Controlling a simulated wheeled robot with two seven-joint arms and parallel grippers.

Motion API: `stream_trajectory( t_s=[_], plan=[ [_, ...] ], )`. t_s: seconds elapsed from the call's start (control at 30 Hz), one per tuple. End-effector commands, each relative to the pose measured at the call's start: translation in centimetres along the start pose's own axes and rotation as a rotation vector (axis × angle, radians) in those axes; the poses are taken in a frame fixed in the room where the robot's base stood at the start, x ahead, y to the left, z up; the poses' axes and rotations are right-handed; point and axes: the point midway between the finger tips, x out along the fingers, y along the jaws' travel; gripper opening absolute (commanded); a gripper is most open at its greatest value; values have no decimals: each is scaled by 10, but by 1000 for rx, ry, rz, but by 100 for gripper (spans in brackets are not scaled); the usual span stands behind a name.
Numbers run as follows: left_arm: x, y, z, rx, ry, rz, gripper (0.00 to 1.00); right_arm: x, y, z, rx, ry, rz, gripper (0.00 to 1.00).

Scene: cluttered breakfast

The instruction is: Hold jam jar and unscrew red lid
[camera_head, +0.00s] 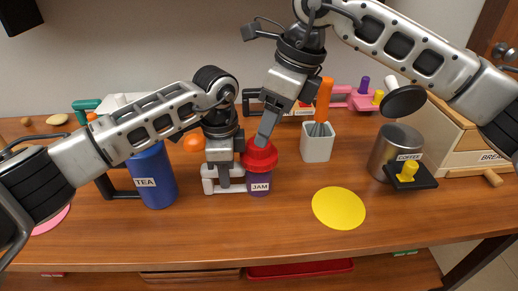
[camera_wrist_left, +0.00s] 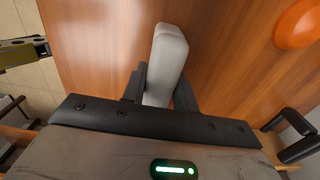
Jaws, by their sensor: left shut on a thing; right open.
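The jam jar (camera_head: 259,187) is purple with a white JAM label and stands upright on the table. Its red lid (camera_head: 260,157) is on top. A white handle (camera_head: 209,185) is at the jar's left side; it also shows as a pale bar in the left wrist view (camera_wrist_left: 166,55). My left gripper (camera_head: 224,184) is shut on this handle, and its fingers flank the bar in the wrist view. My right gripper (camera_head: 263,140) is open, pointing down at the lid, with fingertips at its top. I cannot tell whether they touch the lid. The jar is not visible in the wrist view.
A blue TEA canister (camera_head: 153,178) stands left of the jar. A white utensil cup (camera_head: 318,143), a COFFEE tin (camera_head: 391,150) and a wooden bread box (camera_head: 470,143) are to the right. A yellow disc (camera_head: 339,208) lies at front right, with bare table around it.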

Motion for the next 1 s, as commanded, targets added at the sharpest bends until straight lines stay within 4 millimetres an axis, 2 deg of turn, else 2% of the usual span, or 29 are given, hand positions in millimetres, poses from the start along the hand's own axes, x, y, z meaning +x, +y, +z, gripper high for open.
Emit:
stream_trajectory(
  t_s=[0.1, 0.27, 0.8, 1.0],
  plan=[
    [0, 0, 0, 0, 1, -1, 0, -15, -15, 2, 52, -13, -61, 60],
    [-1, 0, 0, 0, 1, -1, 0, -15, -22, 3, 77, -18, -85, 60],
    [-1, 0, 0, 1, 1, -1, 0, 54, -26, 4, 73, -17, -80, 60],
    [-1, 0, 0, 0, 1, -1, 0, 68, -28, 5, 73, -19, -82, 60]
  ],
)
